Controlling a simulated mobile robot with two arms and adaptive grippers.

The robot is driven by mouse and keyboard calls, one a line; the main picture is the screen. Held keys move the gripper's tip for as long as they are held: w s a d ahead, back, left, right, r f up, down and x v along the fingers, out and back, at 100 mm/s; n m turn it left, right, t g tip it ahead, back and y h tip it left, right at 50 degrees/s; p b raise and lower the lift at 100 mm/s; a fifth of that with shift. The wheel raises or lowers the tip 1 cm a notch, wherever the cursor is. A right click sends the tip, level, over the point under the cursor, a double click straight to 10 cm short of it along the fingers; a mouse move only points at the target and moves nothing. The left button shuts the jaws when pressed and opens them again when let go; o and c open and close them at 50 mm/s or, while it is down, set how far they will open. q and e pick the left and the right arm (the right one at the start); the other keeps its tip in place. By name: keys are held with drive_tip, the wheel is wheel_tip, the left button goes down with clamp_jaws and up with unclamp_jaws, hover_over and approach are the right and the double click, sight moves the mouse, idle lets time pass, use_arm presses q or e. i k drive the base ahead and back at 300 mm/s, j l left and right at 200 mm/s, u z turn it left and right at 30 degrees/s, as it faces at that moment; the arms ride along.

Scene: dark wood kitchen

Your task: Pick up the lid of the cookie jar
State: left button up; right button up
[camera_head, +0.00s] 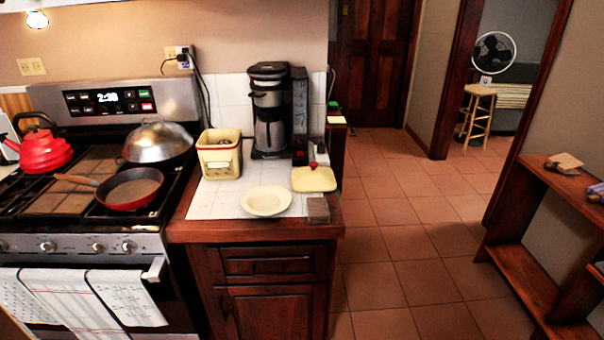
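The cookie jar (219,163) is a pale yellow, squarish container with a red-brown trim. It stands upright and open on the white-tiled counter, left of the coffee maker, with something dark inside. A pale yellow lid (314,181) with a red knob on top lies apart from the jar, near the counter's right edge. It is in front of the coffee maker and to the right of a plate. Neither of my grippers shows in the head view.
A cream plate (267,201) and a small brown stack (318,209) sit close to the lid. A coffee maker (269,112) stands behind. The stove (92,250) holds a red kettle, a pan and a domed cover. Tiled floor right of the counter is clear; a wooden shelf (520,275) stands far right.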

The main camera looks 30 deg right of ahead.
sight(312, 179)
drive_tip(key=i, duration=0.85)
